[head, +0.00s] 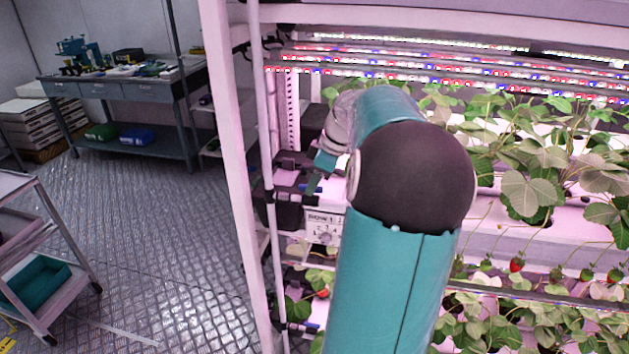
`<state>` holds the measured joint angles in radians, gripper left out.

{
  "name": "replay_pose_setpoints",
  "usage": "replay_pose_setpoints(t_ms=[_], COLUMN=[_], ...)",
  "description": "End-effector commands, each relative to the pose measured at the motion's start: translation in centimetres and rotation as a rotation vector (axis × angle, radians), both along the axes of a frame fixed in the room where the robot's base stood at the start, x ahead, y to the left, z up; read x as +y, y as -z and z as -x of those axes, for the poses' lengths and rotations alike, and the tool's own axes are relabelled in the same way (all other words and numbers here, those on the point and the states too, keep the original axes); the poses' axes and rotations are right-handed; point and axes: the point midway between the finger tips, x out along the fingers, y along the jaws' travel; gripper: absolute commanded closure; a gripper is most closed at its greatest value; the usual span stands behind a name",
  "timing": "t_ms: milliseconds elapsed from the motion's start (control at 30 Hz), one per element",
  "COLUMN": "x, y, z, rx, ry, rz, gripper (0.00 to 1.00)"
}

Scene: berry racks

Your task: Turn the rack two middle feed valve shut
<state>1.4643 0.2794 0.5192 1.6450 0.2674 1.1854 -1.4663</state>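My gripper (318,175) is at the left end of the berry rack, beside the dark valve fittings. It is mostly hidden behind my own teal arm, and I cannot see whether its fingers are open or shut.
A pale rack post (230,160) stands left of the pipe. Strawberry plants (530,180) and LED bars (430,75) fill the rack to the right. A workbench (125,90) stands at the back left and a cart (45,270) at the left. The metal floor (160,220) between is clear.

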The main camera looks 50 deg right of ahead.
Motion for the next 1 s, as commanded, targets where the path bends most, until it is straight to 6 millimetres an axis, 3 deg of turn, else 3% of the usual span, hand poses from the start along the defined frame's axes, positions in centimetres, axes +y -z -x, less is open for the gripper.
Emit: replay_pose_setpoints(t_ms=[33,133,567,1000], x=[0.00,0.00,0.08,0.45], y=[-0.01,-0.02,-0.07,-0.12], z=[0.00,0.01,0.08,0.08], rx=[0.000,0.000,0.001,0.000], ry=[0.000,0.000,0.047,0.354], rz=[0.000,0.000,0.002,0.002], gripper=[0.81,1.00,1.00,1.00])
